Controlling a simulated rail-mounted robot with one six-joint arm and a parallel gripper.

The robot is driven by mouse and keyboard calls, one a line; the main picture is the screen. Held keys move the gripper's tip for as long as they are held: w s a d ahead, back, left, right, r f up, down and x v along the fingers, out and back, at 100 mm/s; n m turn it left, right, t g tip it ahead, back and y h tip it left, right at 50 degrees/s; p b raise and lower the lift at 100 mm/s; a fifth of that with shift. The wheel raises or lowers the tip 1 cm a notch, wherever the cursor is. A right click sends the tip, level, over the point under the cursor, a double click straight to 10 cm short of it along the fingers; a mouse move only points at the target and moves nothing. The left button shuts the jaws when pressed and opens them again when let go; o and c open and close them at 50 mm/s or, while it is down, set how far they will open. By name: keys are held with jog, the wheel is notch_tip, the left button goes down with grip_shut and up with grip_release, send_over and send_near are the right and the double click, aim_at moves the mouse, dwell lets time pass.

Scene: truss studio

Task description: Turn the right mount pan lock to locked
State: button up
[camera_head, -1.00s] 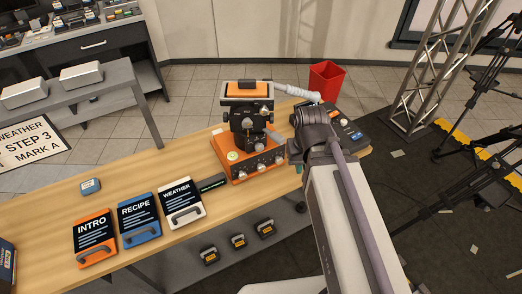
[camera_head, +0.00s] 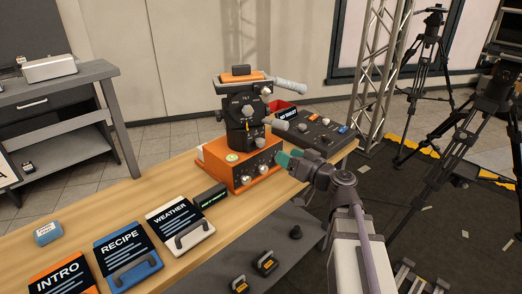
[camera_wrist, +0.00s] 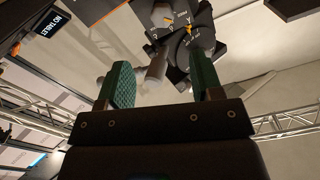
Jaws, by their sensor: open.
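The mount (camera_head: 241,128) is a dark grey head with knobs and small orange pointers, standing upright on an orange base (camera_head: 240,176) on the wooden table. A pale grey cylindrical knob or lever (camera_head: 279,124) sticks out on its right side. Which control is the pan lock, and its setting, I cannot read. My gripper (camera_head: 288,160) is at the right front of the mount, below that cylinder, with green fingers. In the wrist view my gripper (camera_wrist: 160,85) is open; a grey cylinder (camera_wrist: 157,72) shows between the fingers, apparently beyond them, and marked dials of the mount (camera_wrist: 180,28) show above.
A dark control box (camera_head: 318,133) stands right of the mount, with a red bin (camera_head: 284,108) behind. INTRO, RECIPE (camera_head: 127,255) and WEATHER (camera_head: 180,228) boards and a small dark display (camera_head: 211,197) lie to the left. Tripods (camera_head: 430,65) stand at the right.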

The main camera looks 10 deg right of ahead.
aim_at(263, 142)
jog(key=x, duration=1.1)
jog(key=shift+s+a+r, duration=0.1)
jog(key=shift+s+a, duration=0.05)
jog(key=shift+a, duration=0.05)
jog(key=c, duration=0.9)
